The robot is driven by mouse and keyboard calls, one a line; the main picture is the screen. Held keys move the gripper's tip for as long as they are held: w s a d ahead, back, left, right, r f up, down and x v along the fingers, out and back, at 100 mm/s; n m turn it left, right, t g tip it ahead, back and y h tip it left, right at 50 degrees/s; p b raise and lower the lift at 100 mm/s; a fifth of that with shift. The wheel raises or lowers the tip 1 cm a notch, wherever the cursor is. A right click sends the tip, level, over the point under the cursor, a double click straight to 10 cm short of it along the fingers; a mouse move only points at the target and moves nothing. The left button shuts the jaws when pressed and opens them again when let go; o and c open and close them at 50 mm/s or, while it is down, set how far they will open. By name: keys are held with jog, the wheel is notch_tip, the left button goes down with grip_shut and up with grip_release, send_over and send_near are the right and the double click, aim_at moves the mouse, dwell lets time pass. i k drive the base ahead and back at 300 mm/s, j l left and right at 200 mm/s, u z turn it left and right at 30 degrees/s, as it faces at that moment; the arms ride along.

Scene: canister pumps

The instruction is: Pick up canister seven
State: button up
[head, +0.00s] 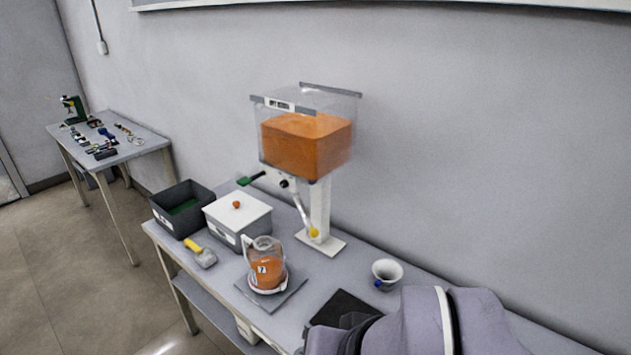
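Canister seven (267,268) is a clear jug with orange contents and a label that reads 7. It stands upright on a grey square plate (290,291) on the table, with a pale ring around its base. Its handle is on the left side. My gripper does not show in the head view. Only a pale purple-grey part of my arm is visible at the lower right, to the right of the canister and apart from it.
A clear hopper of orange material (307,145) stands on a white post behind the canister. A white-lidded box (238,214), a dark bin (182,208) and a yellow-handled tool (200,253) lie to the left. A white cup (387,272) is at the right.

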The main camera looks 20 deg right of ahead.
aim_at(264, 255)
jog(key=i+j+z, duration=0.45)
jog(key=i+j, duration=0.25)
jog(key=j, duration=0.15)
jog(key=i+j+z, duration=0.25)
jog(key=j, duration=0.25)
jog(key=i+l, duration=0.05)
jog(key=i, duration=0.05)
